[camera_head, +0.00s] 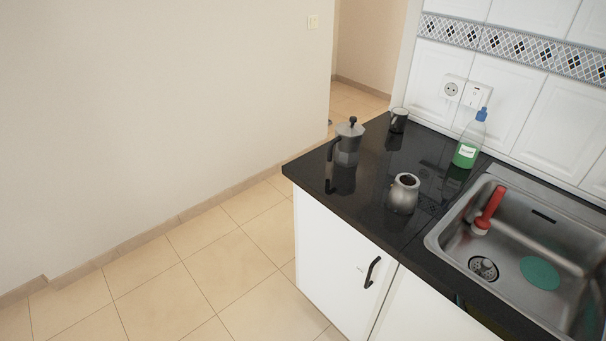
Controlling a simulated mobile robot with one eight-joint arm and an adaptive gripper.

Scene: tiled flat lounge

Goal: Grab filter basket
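I cannot make out a separate filter basket in this view. A grey moka pot (347,145) with a dark handle and lid knob stands upright near the left end of the black counter (368,210). A rounded silver pot (403,195) with an open, dark mouth stands to its right, nearer the sink; what is inside is too small to tell. My gripper is not in view.
A small dark cup (399,120) stands by the back wall. A red-handled brush (490,209) and a green disc (540,273) lie in the sink. Tiled floor (215,265) at left is clear.

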